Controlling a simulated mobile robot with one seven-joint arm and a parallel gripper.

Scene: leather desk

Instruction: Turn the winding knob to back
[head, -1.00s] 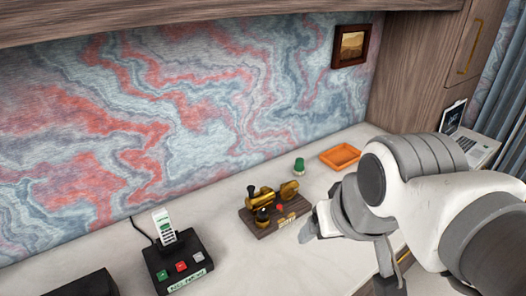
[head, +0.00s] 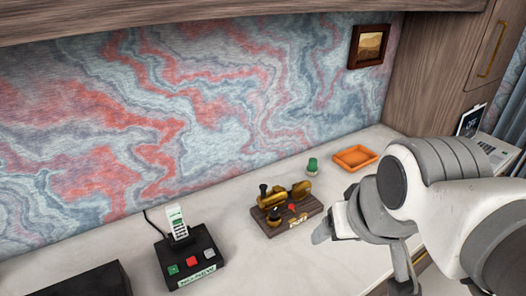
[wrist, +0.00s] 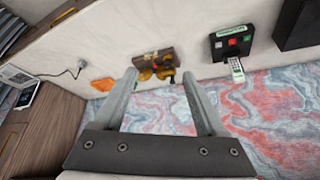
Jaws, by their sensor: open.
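A brass device (head: 297,190) with a black-topped post and a red part stands on a dark wooden base (head: 296,227) on the desk. It also shows upside down in the wrist view (wrist: 155,58). The base has a front label too small to read. Which part is the winding knob, and how it is turned, I cannot tell. My gripper (head: 322,233) is just right of the base in the head view, apparently apart from it. In the wrist view my gripper (wrist: 161,80) is open, its two fingers spread and empty, with the device beyond the fingertips.
A green-topped object (head: 312,166) and an orange tray (head: 355,157) are behind the device. The patterned wall (head: 200,110) closes the back. Bare desk separates box and device.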

